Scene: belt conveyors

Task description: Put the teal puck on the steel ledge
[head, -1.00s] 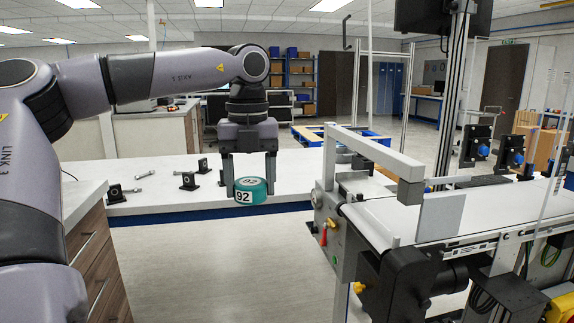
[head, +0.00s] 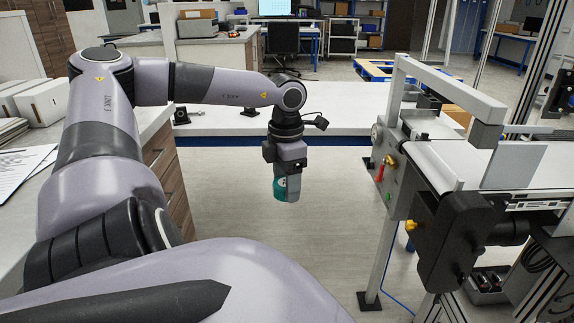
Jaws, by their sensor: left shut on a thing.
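The teal puck (head: 280,189) hangs in my left gripper (head: 287,188), in the middle of the head view. The gripper points down and is shut on the puck. One finger covers much of the puck, so only its left part shows, with a bit of its white label. The puck is in the air, in front of the white bench and left of the conveyor, apart from both. I cannot pick out the steel ledge with certainty. My right gripper is not in view.
A conveyor (head: 543,165) with a grey overhead frame (head: 449,88) stands at the right. A long white bench (head: 335,110) crosses behind the gripper. A wooden drawer cabinet (head: 168,172) with a white top is at the left. Open floor (head: 250,215) lies between cabinet and conveyor.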

